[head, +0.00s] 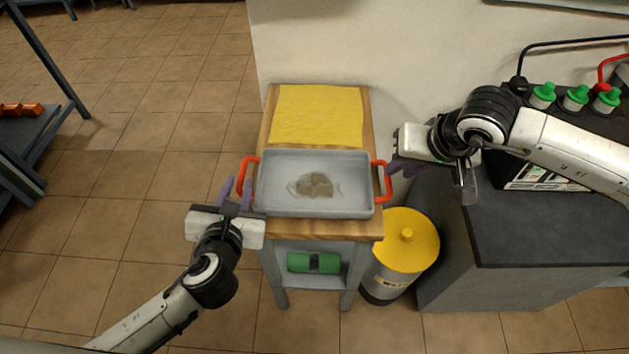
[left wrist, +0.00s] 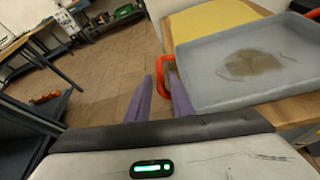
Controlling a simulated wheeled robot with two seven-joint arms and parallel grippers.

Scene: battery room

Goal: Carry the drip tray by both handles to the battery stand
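The grey drip tray (head: 274,207) lies flat on a wooden-topped cart, with a brownish puddle or stain in it. It has a red handle (head: 243,177) at the left and another red handle (head: 388,181) at the right. My left gripper (head: 236,187) is open beside the left handle; the left wrist view shows a gap between its purple fingers, with the handle (left wrist: 169,76) just beyond the right finger. My right gripper (head: 393,167) is beside the right handle; its finger gap is not clear. A dark grey stand (head: 520,230) at the right bears a battery (head: 545,178) with green caps.
A yellow cloth (head: 318,115) lies on the wooden top (head: 375,226) behind the tray. A yellow-lidded bin (head: 408,250) stands between cart and grey stand. A green roll (head: 313,263) sits on the cart's lower shelf. A dark rack (head: 30,140) is far left; tiled floor between is clear.

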